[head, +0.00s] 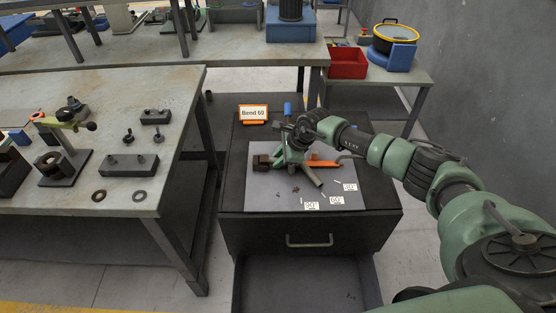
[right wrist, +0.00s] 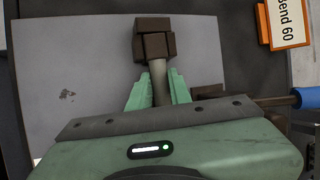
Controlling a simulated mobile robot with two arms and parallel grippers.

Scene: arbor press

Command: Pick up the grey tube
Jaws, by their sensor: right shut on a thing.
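The grey tube (right wrist: 158,82) shows in the right wrist view between the two green fingers of my right gripper (right wrist: 159,92), which is shut on it. One end of the tube meets a dark brown block (right wrist: 154,38); I cannot tell whether it is seated in the block. In the head view my right gripper (head: 289,160) is low over the grey mat (head: 258,198), beside the dark block (head: 262,161). A grey length, likely the tube's other end (head: 312,177), sticks out toward the lower right. My left gripper is not in view.
The mat lies on a dark drawer cabinet (head: 385,193) with small angle labels (head: 336,200). A "Bend 60" sign (head: 253,113) and a blue handle (head: 287,108) stand at its back. An orange part (head: 325,161) lies right of the gripper. A workbench (head: 180,105) with tools is at left.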

